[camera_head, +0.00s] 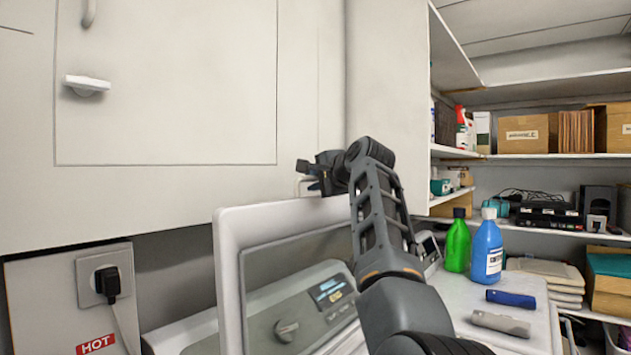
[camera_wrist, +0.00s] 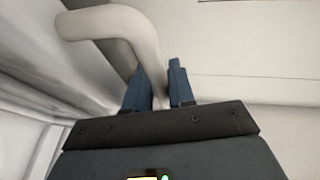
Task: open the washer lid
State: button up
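The washer lid (camera_head: 232,262), a white frame with a clear window, stands raised, near upright, in the head view. The washer's control panel, with a knob (camera_head: 287,330) and a small display, shows through the window. My gripper (camera_head: 313,172) is by the lid's top right edge, in front of the white cabinet. In the wrist view, the two blue fingers (camera_wrist: 160,85) are apart. A pale curved bar (camera_wrist: 110,22) runs down into the gap between them. I cannot tell whether the fingers touch it. My arm hides the lid's right side.
A green bottle (camera_head: 457,246) and a blue bottle (camera_head: 487,250) stand on the white surface at right, with two small devices (camera_head: 511,298) nearby. Shelves (camera_head: 540,160) with boxes fill the right. A plugged outlet (camera_head: 106,280) is at left. White cabinets (camera_head: 165,110) rise behind the lid.

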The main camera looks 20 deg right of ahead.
grip_shut()
jog(key=shift+f, duration=0.15)
jog(key=shift+s+d+f+b, duration=0.15)
jog(key=shift+s+d+b, duration=0.05)
jog(key=shift+s+b, duration=0.1)
jog(key=s+d+f+m+t+b, duration=0.1)
jog(key=s+d+t+b, duration=0.1)
jog(key=s+d+b, duration=0.4)
jog(key=s+d, duration=0.1)
jog(key=s, duration=0.3)
jog(key=shift+s+d+t+y, duration=0.35)
jog(key=shift+s+t+y, duration=0.05)
jog(key=shift+f, duration=0.1)
